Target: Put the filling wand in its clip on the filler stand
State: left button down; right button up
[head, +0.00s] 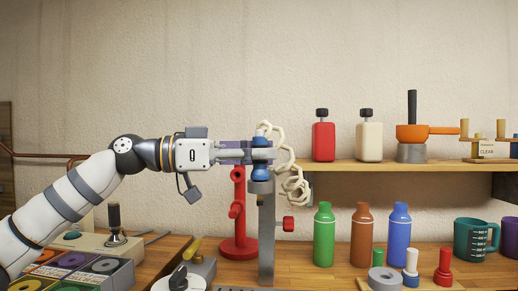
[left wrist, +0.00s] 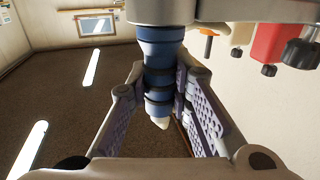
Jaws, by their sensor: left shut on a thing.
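My left gripper (head: 258,152) comes in from the left, level with the shelf, and is shut on the blue filling wand (head: 260,171). In the left wrist view the wand (left wrist: 160,60) stands between the two purple-padded fingers (left wrist: 160,105), with a pale tip. A cream coiled hose (head: 291,172) loops beside it on the right. The grey post of the filler stand (head: 267,240) rises just below the wand, with a grey round part (head: 261,187) directly under the blue body. I cannot tell whether the wand touches it, and I cannot make out the clip. My right gripper is not in view.
A red stand (head: 238,220) is close left of the post. Green (head: 324,236), brown (head: 362,236) and blue (head: 398,232) bottles stand to the right on the bench. A wooden shelf (head: 400,166) above holds red and cream bottles and an orange pan-like item (head: 412,132).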

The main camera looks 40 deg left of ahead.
pick_arm(q)
jog(key=shift+f, duration=0.15)
jog(key=c, duration=1.4)
grip_release()
jog(key=shift+o, duration=0.2)
jog(key=v, duration=1.2)
